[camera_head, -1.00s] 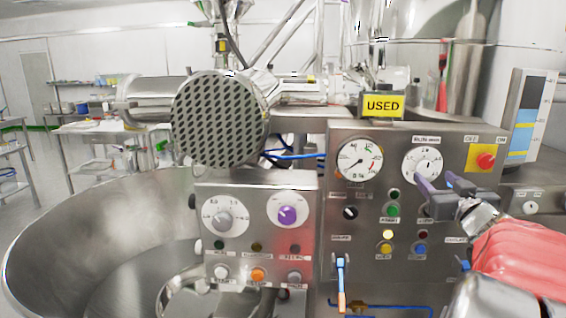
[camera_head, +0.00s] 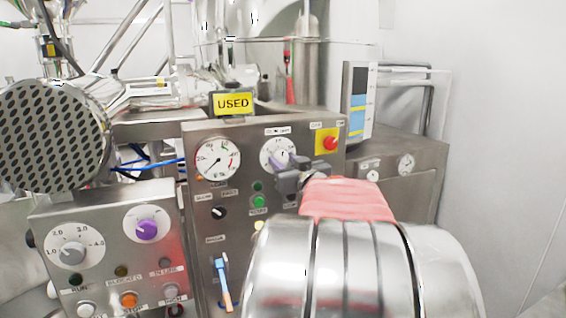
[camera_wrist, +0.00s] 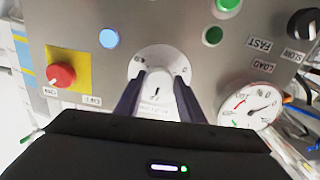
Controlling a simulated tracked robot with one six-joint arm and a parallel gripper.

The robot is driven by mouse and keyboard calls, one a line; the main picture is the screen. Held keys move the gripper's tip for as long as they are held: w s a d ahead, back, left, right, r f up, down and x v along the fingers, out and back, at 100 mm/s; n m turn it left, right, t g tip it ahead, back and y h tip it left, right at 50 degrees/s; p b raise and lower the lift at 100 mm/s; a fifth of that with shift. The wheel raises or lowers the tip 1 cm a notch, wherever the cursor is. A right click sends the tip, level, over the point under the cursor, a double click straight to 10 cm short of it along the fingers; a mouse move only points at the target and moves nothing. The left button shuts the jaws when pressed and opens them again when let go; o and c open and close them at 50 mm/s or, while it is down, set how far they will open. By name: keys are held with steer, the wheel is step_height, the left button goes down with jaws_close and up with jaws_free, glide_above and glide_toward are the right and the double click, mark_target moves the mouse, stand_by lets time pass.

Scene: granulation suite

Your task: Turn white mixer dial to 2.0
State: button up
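The mixer dial (camera_head: 70,252) is a pale grey-white knob on a round white scale marked 1.0 to 4.0, on the low steel box at left. Its pointer seems to face lower left, near 1.0; the exact setting is too small to read. The mixer dial is not identifiable there.
A purple knob (camera_head: 147,229) sits right of the dial, with several buttons below. A perforated round cover (camera_head: 50,135) juts out above the low box.

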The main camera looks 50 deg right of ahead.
steer(key=c, duration=0.6)
steer(key=shift+n, duration=0.4)
steer(key=o, duration=1.1)
steer(key=v, duration=1.3)
steer(key=shift+s+a+f, duration=0.1)
steer(key=shift+s+a, duration=0.05)
steer(key=shift+s, duration=0.2)
